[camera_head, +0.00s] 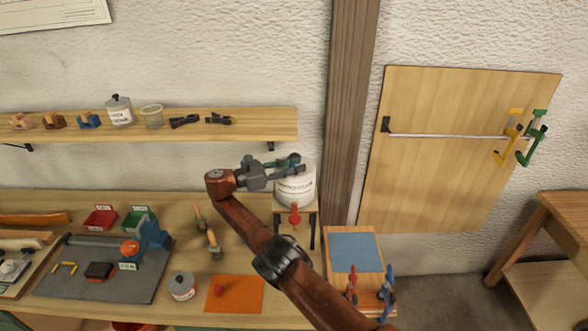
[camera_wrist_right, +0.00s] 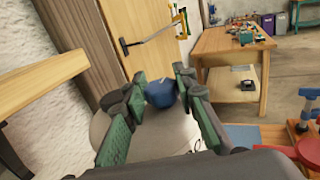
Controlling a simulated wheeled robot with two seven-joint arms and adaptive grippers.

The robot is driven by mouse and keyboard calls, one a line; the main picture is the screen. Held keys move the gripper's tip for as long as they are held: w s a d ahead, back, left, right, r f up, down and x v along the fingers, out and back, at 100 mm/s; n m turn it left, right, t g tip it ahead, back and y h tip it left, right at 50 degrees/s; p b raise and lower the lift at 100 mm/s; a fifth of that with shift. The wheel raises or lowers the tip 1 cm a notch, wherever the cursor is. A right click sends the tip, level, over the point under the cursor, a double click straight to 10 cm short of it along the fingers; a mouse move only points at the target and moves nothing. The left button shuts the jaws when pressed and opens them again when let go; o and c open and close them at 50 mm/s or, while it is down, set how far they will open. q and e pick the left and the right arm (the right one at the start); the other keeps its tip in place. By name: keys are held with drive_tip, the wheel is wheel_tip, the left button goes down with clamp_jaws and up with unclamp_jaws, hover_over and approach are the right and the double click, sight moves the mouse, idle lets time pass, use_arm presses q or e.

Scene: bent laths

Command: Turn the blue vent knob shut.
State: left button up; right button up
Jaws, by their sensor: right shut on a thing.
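The white steam pot (camera_head: 296,188) with a dark label stands on a small wooden stand at the right end of the bench. Its pale lid (camera_wrist_right: 150,140) fills the lower middle of the right wrist view. The blue vent knob (camera_wrist_right: 160,94) sits on top of it, between the green-padded fingers of my right gripper (camera_wrist_right: 162,98). My right gripper (camera_head: 292,163) reaches over the pot top from the left, shut on the knob. In the head view the fingers hide the knob. Its turn angle cannot be told. My left gripper is out of view.
A wooden post (camera_head: 350,110) rises just behind and right of the pot. A shelf (camera_head: 215,128) with a jar and clamps hangs behind. A red-handled tool (camera_head: 295,216) is at the stand's front. A blue mat (camera_head: 354,252) lies right, near red and blue clamps.

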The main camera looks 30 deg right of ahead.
sight(295, 165)
idle(0.3)
drive_tip(key=o, duration=1.2)
drive_tip(key=shift+d, duration=0.1)
wheel_tip(295, 165, up, 10)
